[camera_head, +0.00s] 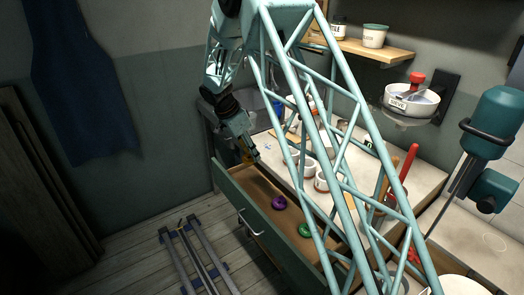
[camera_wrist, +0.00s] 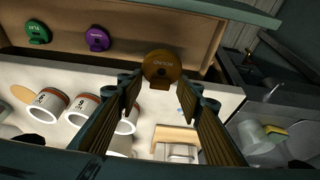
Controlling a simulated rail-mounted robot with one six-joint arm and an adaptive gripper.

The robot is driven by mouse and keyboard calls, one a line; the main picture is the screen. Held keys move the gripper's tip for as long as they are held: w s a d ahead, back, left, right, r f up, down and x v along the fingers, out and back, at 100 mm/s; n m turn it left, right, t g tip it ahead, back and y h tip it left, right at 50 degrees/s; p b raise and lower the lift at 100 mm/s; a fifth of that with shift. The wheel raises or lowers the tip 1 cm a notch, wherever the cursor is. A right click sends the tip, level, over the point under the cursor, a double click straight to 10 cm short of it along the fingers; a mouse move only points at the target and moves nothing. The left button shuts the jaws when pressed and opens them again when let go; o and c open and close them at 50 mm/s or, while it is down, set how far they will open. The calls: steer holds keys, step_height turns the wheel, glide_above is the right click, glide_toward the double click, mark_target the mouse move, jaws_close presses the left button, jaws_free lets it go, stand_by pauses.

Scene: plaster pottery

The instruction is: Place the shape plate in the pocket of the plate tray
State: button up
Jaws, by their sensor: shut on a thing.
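My gripper (camera_wrist: 158,95) is shut on a round brown-orange shape plate (camera_wrist: 162,64), which has a small tab and dark lettering too small to read. The plate is at the fingertips, above the edge between drawer and worktop. In the head view my gripper (camera_head: 252,158) hangs over the far end of the open drawer (camera_head: 262,192). A purple plate (camera_head: 279,202) and a green plate (camera_head: 305,230) lie in the drawer; both also show in the wrist view, purple (camera_wrist: 97,39) and green (camera_wrist: 37,32). I cannot identify the plate tray for certain.
The worktop (camera_wrist: 225,100) holds several white cups (camera_wrist: 83,108), a tan board (camera_wrist: 176,133) and a grey box (camera_wrist: 177,152). A dark sink area (camera_wrist: 265,85) lies right in the wrist view. My arm hides part of the worktop in the head view.

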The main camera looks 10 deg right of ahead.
steer(key=s+d+r+n+t+y, duration=0.2)
steer(key=s+d+r+n, duration=0.1)
steer(key=s+r+n, duration=0.7)
steer(key=shift+s+r+t+y, duration=0.3)
steer(key=shift+s+r+t, duration=0.1)
steer(key=shift+r, duration=0.75)
steer(key=shift+s, duration=0.1)
